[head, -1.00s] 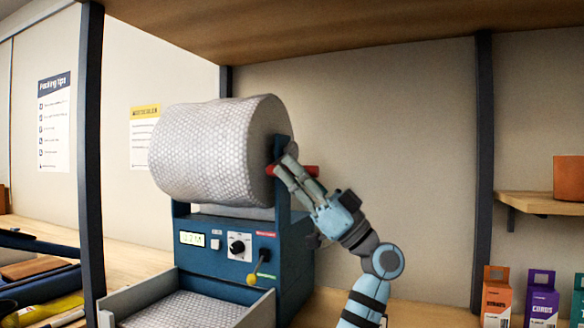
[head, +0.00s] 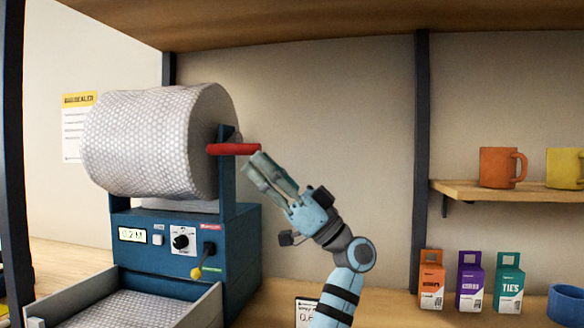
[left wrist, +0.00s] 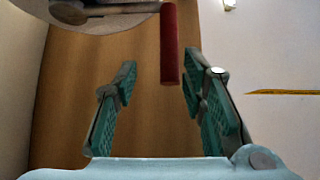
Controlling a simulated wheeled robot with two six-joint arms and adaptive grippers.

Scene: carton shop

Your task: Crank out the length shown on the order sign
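A bubble-wrap roll (head: 150,142) sits on the blue dispenser machine (head: 240,250). Its red crank handle (head: 233,149) sticks out to the right; it also shows in the left wrist view (left wrist: 170,45). The machine's small display (head: 132,235) seems to read 0.2 M. My left gripper (head: 258,168) is open and empty, just right of and below the handle's end. In the left wrist view the handle's tip lies between the lines of the open fingers (left wrist: 162,78), apart from both. A small sign (head: 308,312) at the bottom starts with "0."; my arm hides the rest. My right gripper is not in view.
An open grey tray (head: 205,308) with bubble wrap in it stands before the machine. A lever with a yellow knob (head: 196,273) is on its front. Small cartons (head: 432,280) stand right, below a shelf (head: 515,190) with mugs. A dark post (head: 421,160) stands behind my arm.

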